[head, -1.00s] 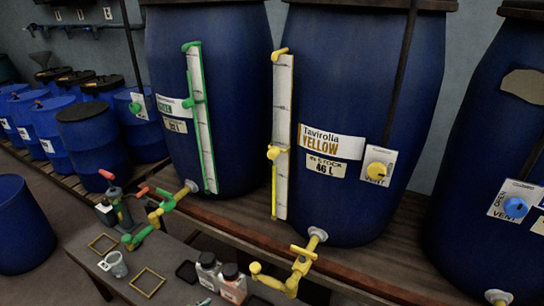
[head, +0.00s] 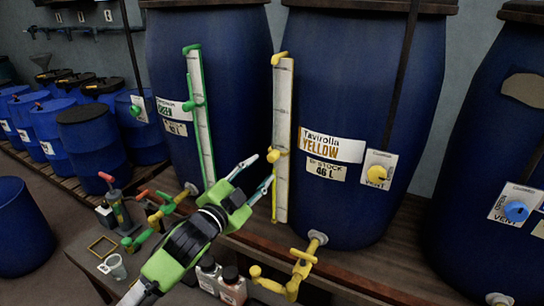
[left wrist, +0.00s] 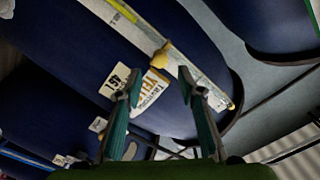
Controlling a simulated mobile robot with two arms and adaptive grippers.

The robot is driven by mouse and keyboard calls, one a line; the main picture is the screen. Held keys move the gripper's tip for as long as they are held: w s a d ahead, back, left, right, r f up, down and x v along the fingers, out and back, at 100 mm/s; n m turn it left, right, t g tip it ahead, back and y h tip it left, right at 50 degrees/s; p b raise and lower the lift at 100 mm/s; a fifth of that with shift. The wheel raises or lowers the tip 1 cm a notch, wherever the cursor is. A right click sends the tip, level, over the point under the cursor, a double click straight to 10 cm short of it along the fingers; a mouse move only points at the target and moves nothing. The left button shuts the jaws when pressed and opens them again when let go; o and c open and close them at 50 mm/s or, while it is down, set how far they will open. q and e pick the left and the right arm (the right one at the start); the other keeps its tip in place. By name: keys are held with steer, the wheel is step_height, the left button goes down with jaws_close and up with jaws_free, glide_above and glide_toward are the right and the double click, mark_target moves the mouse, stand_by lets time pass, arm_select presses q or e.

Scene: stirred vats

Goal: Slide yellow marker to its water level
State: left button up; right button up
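The yellow vat (head: 380,95) is a large blue barrel with a "Tavirolia YELLOW" label (head: 331,146). A white gauge strip (head: 284,100) stands upright on its left side. The yellow marker (head: 277,153) sits around mid-height on this gauge; it also shows in the left wrist view (left wrist: 160,56). In the left wrist view a yellow liquid line (left wrist: 122,10) lies along the gauge, ending a little short of the marker on its lower side. My left gripper (head: 263,168) is open, its teal fingers pointing toward the marker, which lies just beyond the fingertips. My right gripper is out of view.
The green vat (head: 225,90) with its own green-marked gauge (head: 201,120) stands close on the left. Yellow tap (head: 300,262) juts out below the yellow vat. A table with bottles (head: 231,287) and a cup (head: 114,266) lies beneath my left arm.

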mark_target(271, 159)
arm_select(q)
steer(key=p+x, duration=0.1)
steer(key=x, duration=0.6)
steer(key=shift+w+d, duration=0.2)
steer(key=shift+w, duration=0.15)
steer(key=shift+s+a, duration=0.1)
jaws_close()
